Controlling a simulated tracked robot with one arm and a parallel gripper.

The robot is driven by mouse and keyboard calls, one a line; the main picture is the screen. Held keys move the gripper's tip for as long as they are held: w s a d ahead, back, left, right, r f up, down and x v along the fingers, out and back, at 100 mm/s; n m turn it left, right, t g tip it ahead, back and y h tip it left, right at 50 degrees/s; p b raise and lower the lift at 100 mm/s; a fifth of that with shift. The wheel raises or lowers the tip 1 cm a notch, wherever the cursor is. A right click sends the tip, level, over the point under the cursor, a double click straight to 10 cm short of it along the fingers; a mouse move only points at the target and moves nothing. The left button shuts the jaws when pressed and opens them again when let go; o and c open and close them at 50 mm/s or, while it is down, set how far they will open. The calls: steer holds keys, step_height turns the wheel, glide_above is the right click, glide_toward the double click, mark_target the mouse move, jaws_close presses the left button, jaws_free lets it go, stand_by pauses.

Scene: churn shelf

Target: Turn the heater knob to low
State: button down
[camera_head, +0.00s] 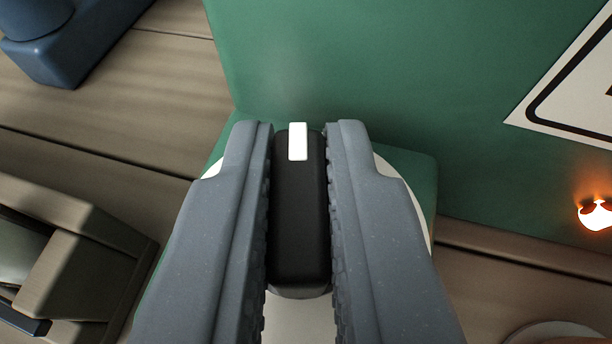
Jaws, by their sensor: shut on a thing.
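The heater knob (298,215) is a black bar-shaped grip with a white pointer mark at its far end, pointing up in the picture. My gripper (298,135) is shut on the knob, with one grey ribbed finger along each long side. A white round dial plate (408,190) lies under the knob and shows partly at both sides. The fingers hide most of the dial, and no setting marks can be read. The green heater body (350,60) rises behind the knob.
A blue object (60,50) stands at the upper left. A grey-brown object (75,250) is at the lower left. A white sign (575,90) with a black border is at the right, above a glowing orange light (595,214). Wooden planks (150,90) lie around.

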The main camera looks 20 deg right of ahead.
steer(key=shift+w+a+r+m+g+h+p, duration=0.25)
steer(key=shift+m+h+p, duration=0.25)
steer(key=shift+p, duration=2.6)
steer(key=shift+a+r+m+g+h+p, duration=0.15)
steer(key=shift+a+r+m+h+p, duration=0.25)
steer(key=shift+p, duration=2.65)
steer(key=m+h+p, duration=0.1)
steer(key=p, duration=0.2)
steer(key=shift+d+f+p, duration=0.15)
steer(key=shift+d+p, duration=0.05)
steer(key=shift+p, duration=0.1)
steer(key=shift+s+f+g+p, duration=0.1)
steer(key=shift+f+g+p, duration=0.2)
steer(key=shift+p, duration=0.1)
steer(key=c, duration=1.5)
jaws_free()
steer(key=shift+o, duration=0.2)
steer(key=shift+s+d+f+h, duration=0.1)
steer(key=shift+d+h, duration=0.1)
steer(key=shift+h, duration=0.1)
steer(key=v, duration=1.3)
steer(key=shift+s+a+r+b, duration=0.2)
steer(key=shift+b, duration=0.2)
